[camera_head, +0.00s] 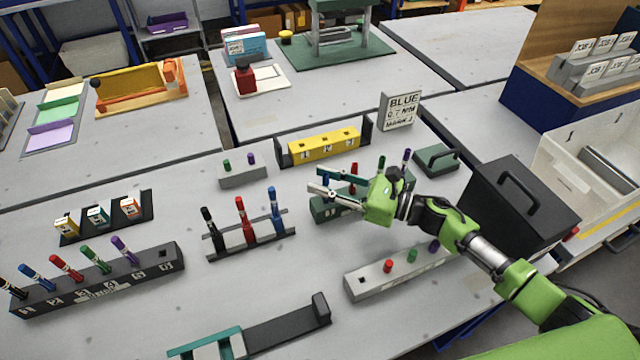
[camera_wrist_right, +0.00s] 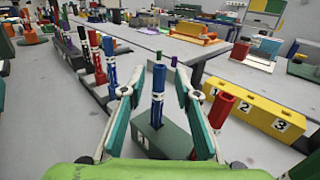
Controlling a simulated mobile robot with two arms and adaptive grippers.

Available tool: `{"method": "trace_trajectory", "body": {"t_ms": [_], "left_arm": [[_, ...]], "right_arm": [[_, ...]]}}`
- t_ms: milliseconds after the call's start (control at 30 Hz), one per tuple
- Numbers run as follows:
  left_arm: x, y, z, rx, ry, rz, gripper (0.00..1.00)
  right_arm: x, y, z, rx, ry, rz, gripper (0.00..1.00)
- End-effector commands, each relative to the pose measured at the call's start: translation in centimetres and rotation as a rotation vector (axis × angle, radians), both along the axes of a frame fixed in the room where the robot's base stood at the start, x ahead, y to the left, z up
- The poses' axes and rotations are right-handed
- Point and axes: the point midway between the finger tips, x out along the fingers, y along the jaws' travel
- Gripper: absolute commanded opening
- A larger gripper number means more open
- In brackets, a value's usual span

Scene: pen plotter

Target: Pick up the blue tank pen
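A blue pen (camera_head: 326,183) stands upright in the left slot of a dark green block (camera_head: 322,213), beside red, green and purple pens. My right gripper (camera_head: 316,179) is open around the upper part of this blue pen. In the right wrist view, the blue pen (camera_wrist_right: 158,93) stands between the two spread fingers, with visible gaps at both sides. Other blue pens stand in the black-red-blue holder (camera_head: 277,211) and in the dark rack at left (camera_head: 37,277). The pictures do not label which is the tank pen. My left gripper is not in view.
A red pen (camera_wrist_right: 220,107) stands close to the right finger. A yellow numbered block (camera_head: 325,144) lies behind, with a BLUE sign (camera_head: 401,110) to its right. A grey block (camera_head: 398,272) with short coloured pegs lies in front. A dark lidded box (camera_head: 517,207) stands at right.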

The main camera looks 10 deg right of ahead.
Motion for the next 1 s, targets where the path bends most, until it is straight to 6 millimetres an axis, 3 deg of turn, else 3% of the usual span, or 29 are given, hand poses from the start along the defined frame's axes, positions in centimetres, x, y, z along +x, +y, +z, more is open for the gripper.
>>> {"method": "trace_trajectory", "body": {"t_ms": [100, 233, 667, 1000], "left_arm": [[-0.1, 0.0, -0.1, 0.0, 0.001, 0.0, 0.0], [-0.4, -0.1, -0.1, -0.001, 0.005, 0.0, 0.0], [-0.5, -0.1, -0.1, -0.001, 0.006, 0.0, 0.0], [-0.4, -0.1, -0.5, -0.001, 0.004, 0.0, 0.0]], "right_arm": [[0.0, 0.0, -0.1, -0.001, 0.001, 0.0, 0.3], [0.0, 0.0, -0.1, -0.001, 0.001, 0.0, 0.0], [0.0, 0.0, 0.5, -0.003, -0.003, 0.003, 0.0], [0.0, 0.0, 6.9, -0.004, -0.007, 0.003, 0.0]]}}
